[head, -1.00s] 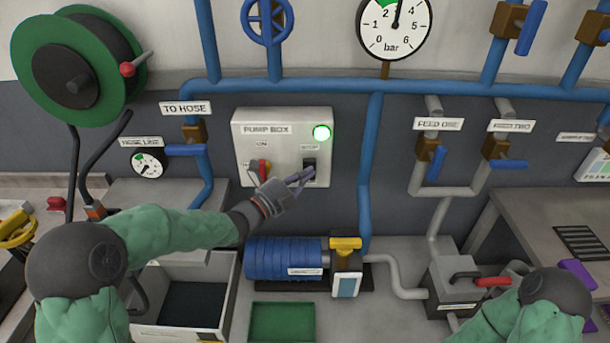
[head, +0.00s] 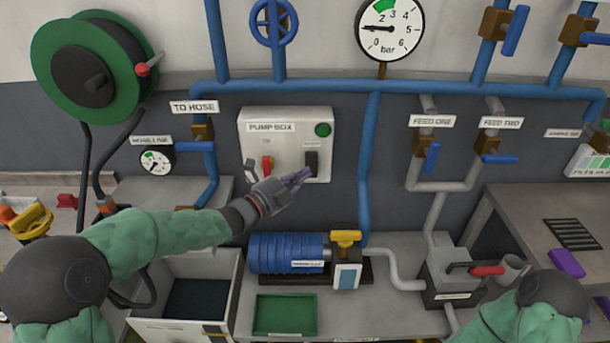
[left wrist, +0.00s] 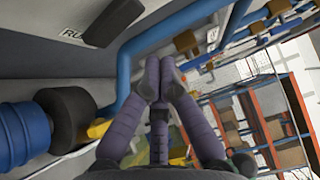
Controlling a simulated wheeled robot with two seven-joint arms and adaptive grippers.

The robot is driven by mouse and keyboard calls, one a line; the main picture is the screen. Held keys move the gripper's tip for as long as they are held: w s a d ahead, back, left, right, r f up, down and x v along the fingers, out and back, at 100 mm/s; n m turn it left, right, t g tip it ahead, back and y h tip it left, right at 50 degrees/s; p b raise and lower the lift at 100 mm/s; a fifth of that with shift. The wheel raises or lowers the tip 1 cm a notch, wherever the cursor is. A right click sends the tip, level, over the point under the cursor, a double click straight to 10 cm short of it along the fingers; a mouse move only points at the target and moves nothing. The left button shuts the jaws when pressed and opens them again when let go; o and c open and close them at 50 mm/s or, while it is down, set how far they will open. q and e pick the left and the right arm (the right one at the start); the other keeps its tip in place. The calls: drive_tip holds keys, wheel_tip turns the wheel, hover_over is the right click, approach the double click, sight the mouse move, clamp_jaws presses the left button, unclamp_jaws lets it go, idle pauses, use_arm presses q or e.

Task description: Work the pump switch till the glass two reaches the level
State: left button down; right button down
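The pump box (head: 285,140) is a pale wall box with a dark green, unlit lamp (head: 323,129), a red lever (head: 267,165) at left and a black switch (head: 311,160) at right. My left gripper (head: 305,174) is just in front of the switch's lower end; contact is unclear. In the left wrist view, its purple fingers (left wrist: 160,70) meet at the tips with nothing between them, and the black switch (left wrist: 112,22) is at upper left, apart from them. I cannot identify glass two. My right gripper is out of view.
The bar gauge (head: 390,28) reads about 1. A blue pump (head: 285,253) and green tray (head: 285,315) are below the box. Blue pipes (head: 368,170) run along the wall. The feed one (head: 431,158) and feed two (head: 488,145) valves are to the right.

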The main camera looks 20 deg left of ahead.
use_arm(q)
drive_tip(key=p+v, duration=0.1)
drive_tip(key=v, duration=0.6)
drive_tip(key=shift+s+a+r+p, duration=0.2)
drive_tip(key=shift+r+p, duration=0.1)
drive_tip(key=shift+r, duration=0.15)
